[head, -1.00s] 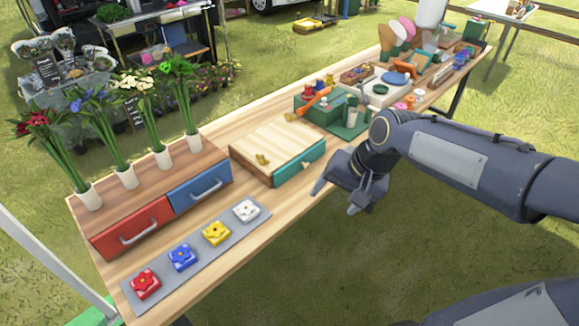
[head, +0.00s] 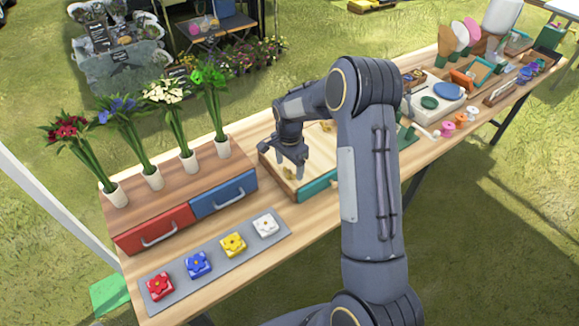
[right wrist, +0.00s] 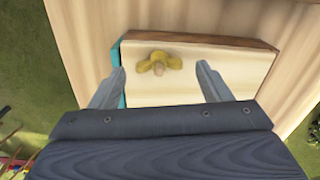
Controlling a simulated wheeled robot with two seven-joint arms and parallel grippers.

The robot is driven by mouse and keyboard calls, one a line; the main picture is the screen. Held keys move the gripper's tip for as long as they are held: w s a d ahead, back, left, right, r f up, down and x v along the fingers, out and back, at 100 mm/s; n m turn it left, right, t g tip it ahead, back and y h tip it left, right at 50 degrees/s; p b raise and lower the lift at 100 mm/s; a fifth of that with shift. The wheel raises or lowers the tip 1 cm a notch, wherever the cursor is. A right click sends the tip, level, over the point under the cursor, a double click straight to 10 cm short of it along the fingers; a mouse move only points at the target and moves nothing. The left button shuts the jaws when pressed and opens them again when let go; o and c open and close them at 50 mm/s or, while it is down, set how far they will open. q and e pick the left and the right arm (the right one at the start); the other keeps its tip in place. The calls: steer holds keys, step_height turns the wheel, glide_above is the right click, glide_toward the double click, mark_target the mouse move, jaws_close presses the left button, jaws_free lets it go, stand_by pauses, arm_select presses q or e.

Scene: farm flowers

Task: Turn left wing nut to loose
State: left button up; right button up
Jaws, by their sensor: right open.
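A low wooden box (head: 312,160) with a pale top and a teal front panel (head: 318,186) sits on the table. A small yellow-brown wing nut (head: 290,173) is on the left part of its top, and a second one (head: 326,126) shows farther back. My right gripper (head: 291,161) points down over the left wing nut, open and empty. In the right wrist view, the wing nut (right wrist: 155,62) lies between and slightly beyond the two spread fingertips (right wrist: 161,76), with neither touching it. My left gripper is not in view.
Left of the box stands a drawer unit with a red drawer (head: 152,230) and a blue drawer (head: 223,194), with flower vases on top. A grey mat (head: 215,258) with flower blocks lies in front. My right arm hides part of the table right of the box.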

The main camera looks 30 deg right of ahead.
steer(key=shift+f, duration=1.05)
steer(key=shift+c, duration=0.3)
steer(key=c, duration=0.9)
